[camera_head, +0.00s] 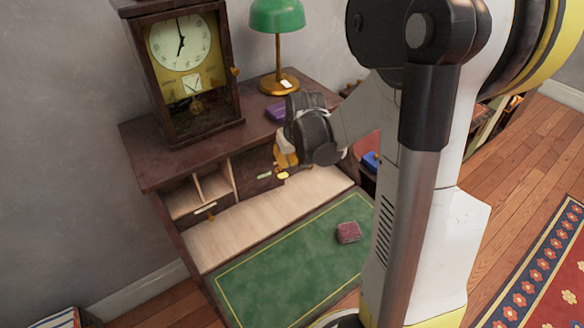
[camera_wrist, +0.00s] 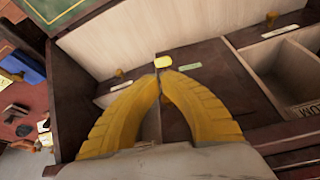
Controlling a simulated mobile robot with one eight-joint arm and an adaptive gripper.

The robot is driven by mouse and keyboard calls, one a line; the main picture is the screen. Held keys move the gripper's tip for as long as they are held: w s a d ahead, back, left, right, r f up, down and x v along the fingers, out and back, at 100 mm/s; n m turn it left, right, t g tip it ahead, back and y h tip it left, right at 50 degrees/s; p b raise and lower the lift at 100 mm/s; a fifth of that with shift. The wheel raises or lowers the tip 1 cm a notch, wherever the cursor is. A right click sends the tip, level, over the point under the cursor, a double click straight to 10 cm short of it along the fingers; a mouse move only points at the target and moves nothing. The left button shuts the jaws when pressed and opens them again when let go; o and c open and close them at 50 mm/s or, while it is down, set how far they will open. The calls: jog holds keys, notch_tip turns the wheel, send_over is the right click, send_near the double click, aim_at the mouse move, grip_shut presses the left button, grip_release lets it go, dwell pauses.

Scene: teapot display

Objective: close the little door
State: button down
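The little door (camera_head: 247,172) is a dark wood panel in the desk's row of compartments, with a pale green label. It also shows in the wrist view (camera_wrist: 205,95), right of the fingers. The door looks close to flush with the front; I cannot tell whether a gap is left. My gripper (camera_wrist: 161,76) has its yellow fingertips together just by the knob. It also shows in the head view (camera_head: 287,160). Nothing shows between the fingers; contact with the knob is unclear.
Left of the door are open compartments (camera_head: 217,183) above a low drawer. A clock (camera_head: 182,75) and a green lamp (camera_head: 277,20) stand on the desk top. A small reddish box (camera_head: 348,232) lies on the green writing mat (camera_head: 285,265), which is otherwise clear.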

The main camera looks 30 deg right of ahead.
jog(key=shift+w, duration=0.35)
jog(key=shift+w+d, duration=0.3)
jog(key=shift+w, duration=0.35)
jog(key=shift+w+d, duration=0.25)
jog(key=shift+w, duration=0.35)
jog(key=shift+s, duration=0.15)
